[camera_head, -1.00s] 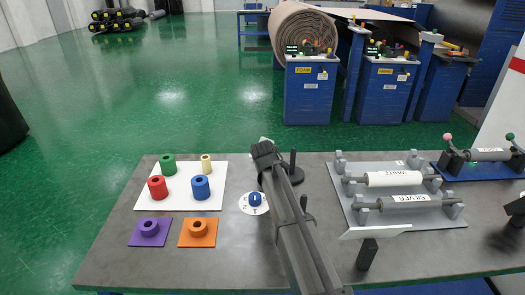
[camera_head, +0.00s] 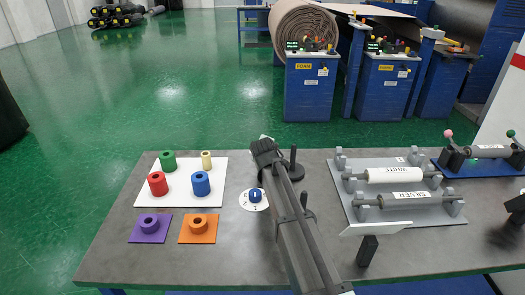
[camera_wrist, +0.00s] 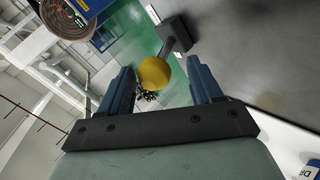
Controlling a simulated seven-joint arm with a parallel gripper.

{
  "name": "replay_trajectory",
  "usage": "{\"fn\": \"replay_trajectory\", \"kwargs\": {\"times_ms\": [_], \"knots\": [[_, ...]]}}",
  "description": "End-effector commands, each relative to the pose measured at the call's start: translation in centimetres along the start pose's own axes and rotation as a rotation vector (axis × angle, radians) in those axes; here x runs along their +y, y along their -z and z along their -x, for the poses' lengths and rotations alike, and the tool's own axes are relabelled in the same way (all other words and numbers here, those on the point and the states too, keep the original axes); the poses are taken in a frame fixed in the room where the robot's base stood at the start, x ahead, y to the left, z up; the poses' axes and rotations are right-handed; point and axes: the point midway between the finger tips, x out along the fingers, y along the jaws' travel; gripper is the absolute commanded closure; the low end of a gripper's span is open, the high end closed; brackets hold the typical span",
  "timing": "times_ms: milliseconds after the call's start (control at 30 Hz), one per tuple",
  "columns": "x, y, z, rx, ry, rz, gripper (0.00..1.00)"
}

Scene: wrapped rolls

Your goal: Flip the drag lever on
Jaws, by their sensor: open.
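A lever with a yellow ball knob (camera_wrist: 154,73) on a short grey stem and a dark block (camera_wrist: 177,34) shows in the wrist view. The knob appears between my two blue fingers; I cannot tell its depth between them or whether they touch. My gripper (camera_wrist: 160,66) is open. In the head view my gripper (camera_head: 265,150) is at the table's far edge, and my arm hides the lever.
A blue dial (camera_head: 255,195) and a white board (camera_head: 180,200) with coloured rolls lie left of my arm. A dark post (camera_head: 293,160) stands close on the right. A roller rack (camera_head: 365,210) is further right.

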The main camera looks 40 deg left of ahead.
Motion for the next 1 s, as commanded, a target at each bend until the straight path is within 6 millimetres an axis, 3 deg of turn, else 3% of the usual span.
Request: {"fn": "replay_trajectory", "kwargs": {"times_ms": [600, 800, 1000], "knots": [[-0.2, -0.1, 10.8, 0.000, 0.001, 0.000, 0.35], [-0.1, -0.1, 12.8, -0.001, 0.002, 0.000, 0.35], [-0.1, 0.0, 13.4, -0.001, 0.003, 0.000, 0.35]]}}
